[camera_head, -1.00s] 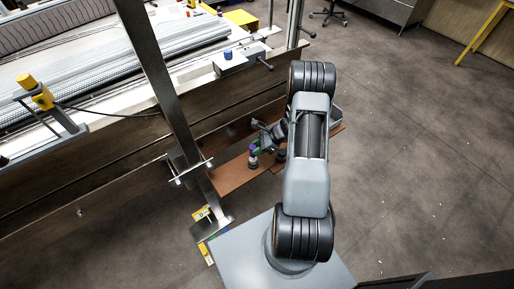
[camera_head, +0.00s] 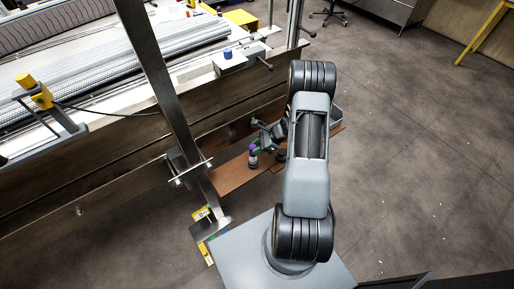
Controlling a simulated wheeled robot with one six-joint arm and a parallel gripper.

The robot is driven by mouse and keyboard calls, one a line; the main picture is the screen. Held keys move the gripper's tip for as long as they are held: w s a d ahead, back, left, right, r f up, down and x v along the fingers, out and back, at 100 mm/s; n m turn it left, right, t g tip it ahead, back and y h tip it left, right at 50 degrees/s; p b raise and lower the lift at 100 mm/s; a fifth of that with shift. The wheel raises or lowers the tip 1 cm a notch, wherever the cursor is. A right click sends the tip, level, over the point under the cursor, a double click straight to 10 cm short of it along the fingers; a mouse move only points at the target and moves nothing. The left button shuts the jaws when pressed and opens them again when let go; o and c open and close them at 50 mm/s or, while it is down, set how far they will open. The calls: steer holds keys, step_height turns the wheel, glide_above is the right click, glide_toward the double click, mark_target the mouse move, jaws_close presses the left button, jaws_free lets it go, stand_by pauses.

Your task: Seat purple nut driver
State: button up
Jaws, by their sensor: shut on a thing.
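The purple nut driver (camera_head: 254,149) is small in the head view, left of my arm and over the brown shelf. It appears upright, with a dark part below the purple. My gripper (camera_head: 260,141) is shut on it, with a patch of green showing close by. The fingertips are too small to make out clearly. I cannot tell whether the dark lower part is a holder or part of the tool, or whether it touches the shelf.
The brown shelf (camera_head: 232,177) runs along the conveyor frame's side. A steel upright (camera_head: 168,95) stands left of my arm, with a clamp bar (camera_head: 190,173) across it. A small box with a blue knob (camera_head: 227,53) sits above. Open floor lies to the right.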

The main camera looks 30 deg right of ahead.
steer(key=shift+f+b, duration=0.35)
steer(key=shift+f, duration=0.05)
steer(key=shift+f+b, duration=1)
steer(key=shift+f, duration=0.1)
steer(key=o, duration=1)
steer(key=p+v, duration=0.1)
steer(key=v, duration=1.3)
steer(key=shift+w+a, duration=0.1)
